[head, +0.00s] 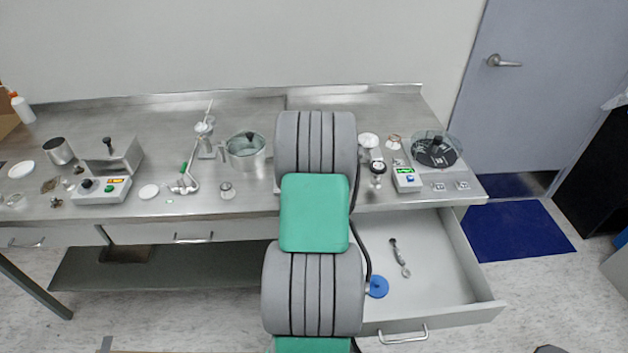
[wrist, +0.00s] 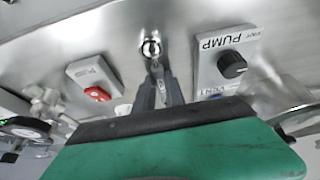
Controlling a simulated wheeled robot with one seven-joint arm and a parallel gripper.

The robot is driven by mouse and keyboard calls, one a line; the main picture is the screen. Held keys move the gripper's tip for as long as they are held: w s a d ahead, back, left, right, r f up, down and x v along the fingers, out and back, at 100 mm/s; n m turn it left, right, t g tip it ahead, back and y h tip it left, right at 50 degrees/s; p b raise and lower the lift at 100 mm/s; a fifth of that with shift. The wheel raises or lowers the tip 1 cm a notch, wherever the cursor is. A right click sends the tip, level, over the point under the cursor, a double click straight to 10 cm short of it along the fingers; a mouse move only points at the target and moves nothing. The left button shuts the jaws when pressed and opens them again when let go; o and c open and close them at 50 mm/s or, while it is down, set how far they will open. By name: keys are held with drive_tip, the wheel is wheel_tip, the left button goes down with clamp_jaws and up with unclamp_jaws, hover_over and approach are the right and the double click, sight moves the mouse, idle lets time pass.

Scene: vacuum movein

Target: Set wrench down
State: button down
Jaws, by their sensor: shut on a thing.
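My gripper (wrist: 160,90) shows in the wrist view, its dark fingers shut on a slim metal thing taken to be the wrench (wrist: 152,48). A shiny rounded end sticks out past the fingertips. The rest of it is hidden between the fingers, and I cannot tell whether it touches the steel surface. In the head view my arm hides the gripper and what it holds. A tool with a dark handle and metal end (head: 400,258) lies in the open drawer (head: 455,290), apart from my gripper.
In the wrist view a PUMP box with a black knob (wrist: 232,65) stands right of the fingers, and a red-button box (wrist: 97,92) left. The steel bench (head: 250,104) carries glassware and instruments. A blue disc (head: 377,287) is beside my arm at the drawer.

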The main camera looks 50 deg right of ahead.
drive_tip(key=shift+r, duration=0.1)
drive_tip(key=shift+f, duration=0.2)
drive_tip(key=c, duration=1.4)
unclamp_jaws()
drive_tip(key=shift+r, duration=0.1)
